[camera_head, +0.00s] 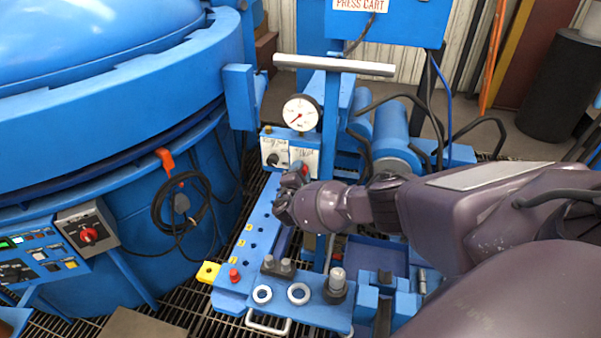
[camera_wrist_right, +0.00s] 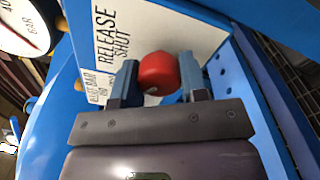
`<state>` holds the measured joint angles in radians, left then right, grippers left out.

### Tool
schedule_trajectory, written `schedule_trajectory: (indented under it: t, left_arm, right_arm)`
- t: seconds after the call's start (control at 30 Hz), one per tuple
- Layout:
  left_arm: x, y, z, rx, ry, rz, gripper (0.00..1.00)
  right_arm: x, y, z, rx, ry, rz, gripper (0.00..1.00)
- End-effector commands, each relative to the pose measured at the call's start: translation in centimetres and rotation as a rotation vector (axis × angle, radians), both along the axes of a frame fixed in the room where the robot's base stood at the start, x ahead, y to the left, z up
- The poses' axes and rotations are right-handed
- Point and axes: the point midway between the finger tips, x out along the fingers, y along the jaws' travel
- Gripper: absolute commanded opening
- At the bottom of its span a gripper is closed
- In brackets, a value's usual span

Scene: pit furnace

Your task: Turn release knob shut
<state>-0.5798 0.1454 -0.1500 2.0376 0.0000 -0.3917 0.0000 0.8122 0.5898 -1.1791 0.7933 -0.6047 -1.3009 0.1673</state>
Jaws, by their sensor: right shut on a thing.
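The red release knob (camera_wrist_right: 157,72) sits on the blue press cart's control box, beside a white label (camera_wrist_right: 140,35) reading "RELEASE SHUT". My right gripper (camera_wrist_right: 158,80) has one finger on each side of the knob and is shut on it. In the head view, my right gripper (camera_head: 299,178) reaches the box from the right and covers most of the knob, with a little red (camera_head: 305,169) showing. The knob's exact turn angle cannot be told. My left gripper is not in view.
A pressure gauge (camera_head: 301,113) stands above the box, beside a dark knob (camera_head: 272,159). A T-shaped handle (camera_head: 334,65) rises behind. The blue furnace (camera_head: 120,90) fills the left, with a control panel (camera_head: 40,253). Loose fittings (camera_head: 335,285) stand on the cart's front plate.

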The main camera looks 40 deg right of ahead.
Motion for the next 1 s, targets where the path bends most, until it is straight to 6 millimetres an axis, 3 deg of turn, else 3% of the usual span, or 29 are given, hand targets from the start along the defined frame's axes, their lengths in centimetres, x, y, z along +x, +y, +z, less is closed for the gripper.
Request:
schedule_trajectory:
  t: [1.0]
  left_arm:
    - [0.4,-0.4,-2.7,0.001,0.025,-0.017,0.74]
  right_arm:
    - [-0.1,0.1,-0.3,0.569,-0.662,-0.002,0.16]
